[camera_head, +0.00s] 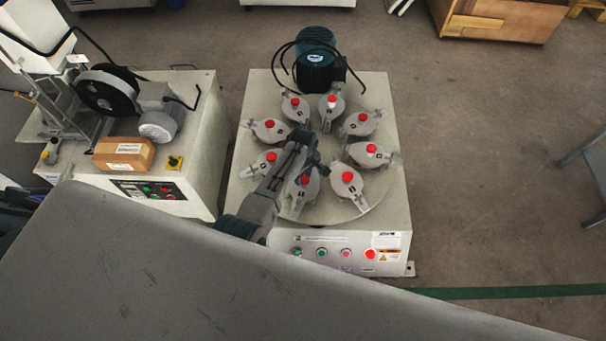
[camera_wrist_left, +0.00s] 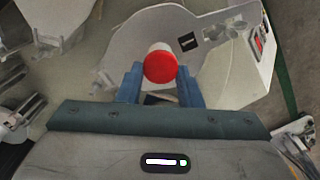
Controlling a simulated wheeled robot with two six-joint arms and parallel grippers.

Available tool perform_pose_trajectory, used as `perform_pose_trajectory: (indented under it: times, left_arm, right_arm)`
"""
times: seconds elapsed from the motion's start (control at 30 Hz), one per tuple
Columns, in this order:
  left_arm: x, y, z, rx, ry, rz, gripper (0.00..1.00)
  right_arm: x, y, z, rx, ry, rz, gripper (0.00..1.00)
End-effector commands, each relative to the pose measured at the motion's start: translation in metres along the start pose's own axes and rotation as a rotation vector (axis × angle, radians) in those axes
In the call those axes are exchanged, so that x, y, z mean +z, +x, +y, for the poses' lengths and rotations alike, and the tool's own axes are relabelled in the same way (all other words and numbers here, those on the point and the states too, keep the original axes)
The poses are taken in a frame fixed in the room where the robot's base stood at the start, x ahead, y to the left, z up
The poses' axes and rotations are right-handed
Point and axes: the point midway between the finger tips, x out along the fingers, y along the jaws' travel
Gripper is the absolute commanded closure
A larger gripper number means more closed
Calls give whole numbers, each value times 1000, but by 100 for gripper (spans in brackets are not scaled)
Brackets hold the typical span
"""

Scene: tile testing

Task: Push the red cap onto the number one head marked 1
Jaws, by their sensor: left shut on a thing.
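The red cap (camera_wrist_left: 160,67) sits upright on the pale post of a grey head (camera_wrist_left: 130,40) whose dark label (camera_wrist_left: 187,41) reads 1 in the left wrist view. My left gripper (camera_wrist_left: 160,78) has its two blue fingers on either side of the cap and is shut on it. In the head view the left gripper (camera_head: 308,170) is at the front of the round table, by a red cap (camera_head: 304,181) on a grey head (camera_head: 300,199). My left arm partly covers that head. My right gripper is not in view.
Several similar red-capped heads stand in a ring on the round table (camera_head: 350,213), close to my arm. A dark motor (camera_head: 317,62) with cables stands behind. A control panel (camera_head: 335,252) is in front. Another machine with a cardboard box (camera_head: 123,154) stands left.

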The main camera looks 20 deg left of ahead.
Motion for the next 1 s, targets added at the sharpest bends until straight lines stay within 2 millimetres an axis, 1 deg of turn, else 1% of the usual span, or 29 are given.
perform_pose_trajectory:
  times: [0.27, 0.3, 0.37, 0.4, 0.43, 0.6, 0.63, 0.73, 1.0]
  left_arm:
    - [0, 0, 0, 1, 0, 0, 88]
    - [0, 0, 0, 1, 0, 1, 64]
    - [0, 0, 0, 1, 0, 1, 52]
    - [0, 0, 0, 1, 0, 1, 44]
    - [0, 0, 0, 1, 0, 1, 42]
    - [0, 0, 0, 1, 0, 1, 42]
    - [0, 0, 0, 1, 0, 1, 40]
    - [0, 0, 0, 1, 0, 1, 21]
    - [0, 0, 0, 1, 0, 0, 20]
  right_arm:
    - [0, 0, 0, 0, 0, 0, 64]
    - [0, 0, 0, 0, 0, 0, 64]
    - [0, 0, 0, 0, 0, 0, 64]
    - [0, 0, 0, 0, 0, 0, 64]
    - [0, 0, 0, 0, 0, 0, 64]
    - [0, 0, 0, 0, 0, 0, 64]
    - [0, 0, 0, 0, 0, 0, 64]
    - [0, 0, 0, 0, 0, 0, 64]
    - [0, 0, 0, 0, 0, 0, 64]
